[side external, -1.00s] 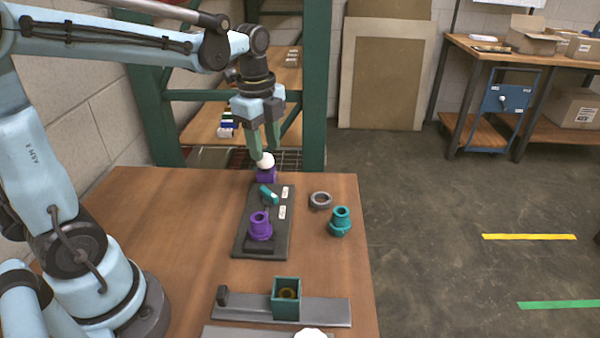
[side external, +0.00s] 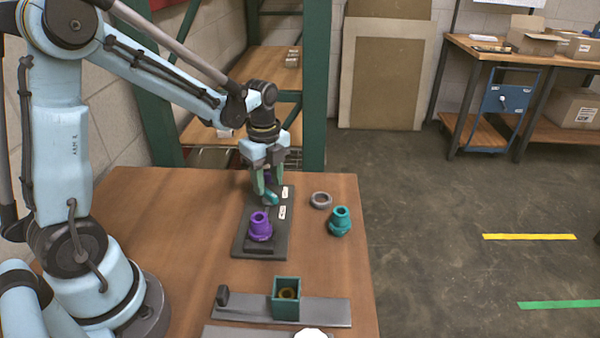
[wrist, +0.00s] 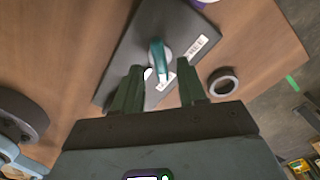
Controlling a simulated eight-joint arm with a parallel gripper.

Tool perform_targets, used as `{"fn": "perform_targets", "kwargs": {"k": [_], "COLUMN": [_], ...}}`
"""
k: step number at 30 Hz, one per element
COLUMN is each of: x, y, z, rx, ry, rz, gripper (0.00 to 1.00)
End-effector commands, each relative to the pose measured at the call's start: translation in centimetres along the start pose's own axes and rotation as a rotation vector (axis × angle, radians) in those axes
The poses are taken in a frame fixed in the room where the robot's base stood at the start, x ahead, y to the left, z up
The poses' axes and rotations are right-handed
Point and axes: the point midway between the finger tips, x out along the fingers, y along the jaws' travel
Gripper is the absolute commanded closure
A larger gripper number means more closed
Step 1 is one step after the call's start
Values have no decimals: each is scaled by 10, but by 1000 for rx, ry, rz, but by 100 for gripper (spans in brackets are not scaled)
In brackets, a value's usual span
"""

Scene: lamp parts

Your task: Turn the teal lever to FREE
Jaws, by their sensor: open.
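The teal lever (side external: 271,199) is on a dark plate (side external: 243,238) on the wooden table. In the wrist view the lever (wrist: 158,58) lies ahead of my fingers, with its lower end near one of two white labels (wrist: 164,79). The other label (wrist: 197,47) is farther up and right, and its print is too small to read surely. My gripper (side external: 267,191) is low over the lever, pointing down. In the wrist view my gripper (wrist: 160,80) is open, its green fingers apart with nothing held between them. Contact with the lever cannot be told.
A purple socket (side external: 261,228) stands on the plate's near end. A grey ring (side external: 320,200) and a teal socket (side external: 340,222) are to the right. A green square box (side external: 286,300) stands in front. A purple part behind my gripper is mostly hidden. The table's left side is clear.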

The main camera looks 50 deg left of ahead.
Motion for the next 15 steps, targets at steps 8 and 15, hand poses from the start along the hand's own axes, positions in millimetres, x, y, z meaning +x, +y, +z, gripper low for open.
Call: {"fn": "perform_targets", "kwargs": {"k": [8, 15], "x": [22, 24], "y": [0, 0], "z": [0, 0], "rx": [0, 0], "ry": [0, 0], "rz": [0, 0], "gripper": [58, 58]}}
